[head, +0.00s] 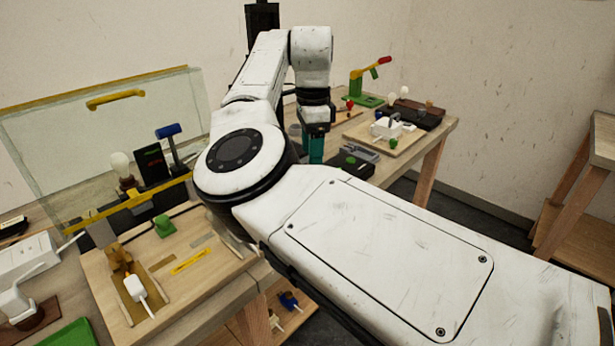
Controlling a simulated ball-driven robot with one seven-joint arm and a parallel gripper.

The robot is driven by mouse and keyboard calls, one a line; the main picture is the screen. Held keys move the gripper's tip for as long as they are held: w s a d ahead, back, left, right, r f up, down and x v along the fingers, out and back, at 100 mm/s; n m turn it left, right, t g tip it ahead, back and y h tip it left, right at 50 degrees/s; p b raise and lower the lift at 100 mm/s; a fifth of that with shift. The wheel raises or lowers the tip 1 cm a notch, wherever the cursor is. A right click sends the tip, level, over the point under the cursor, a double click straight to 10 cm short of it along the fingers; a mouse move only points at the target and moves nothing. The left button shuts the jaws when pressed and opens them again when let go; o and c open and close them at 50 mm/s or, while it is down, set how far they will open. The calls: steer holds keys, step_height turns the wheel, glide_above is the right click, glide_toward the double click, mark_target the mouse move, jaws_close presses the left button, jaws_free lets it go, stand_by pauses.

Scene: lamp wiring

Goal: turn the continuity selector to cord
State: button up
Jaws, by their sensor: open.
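My gripper (315,146) points down in the upper middle of the head view, with teal parts at its end. Its fingers are small in the picture and partly hard to make out. It is above or beside a dark box (350,164) with a small green part on top, near the front edge of the far table. I cannot tell whether this box carries the continuity selector. A black panel (151,164) with faint coloured marks stands on the left bench. No selector position or cord label can be read.
My arm covers the middle and lower right. On the far table are a wooden board (372,140) with white parts, a green stand with a red-tipped lever (370,78) and a black tray (418,112). The left bench holds a bulb (121,164) and a wooden board (205,262).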

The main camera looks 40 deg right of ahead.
step_height(320, 180, down, 8)
stand_by(0.4)
steer(key=shift+c, duration=0.4)
steer(key=c, duration=1)
steer(key=shift+o, duration=0.2)
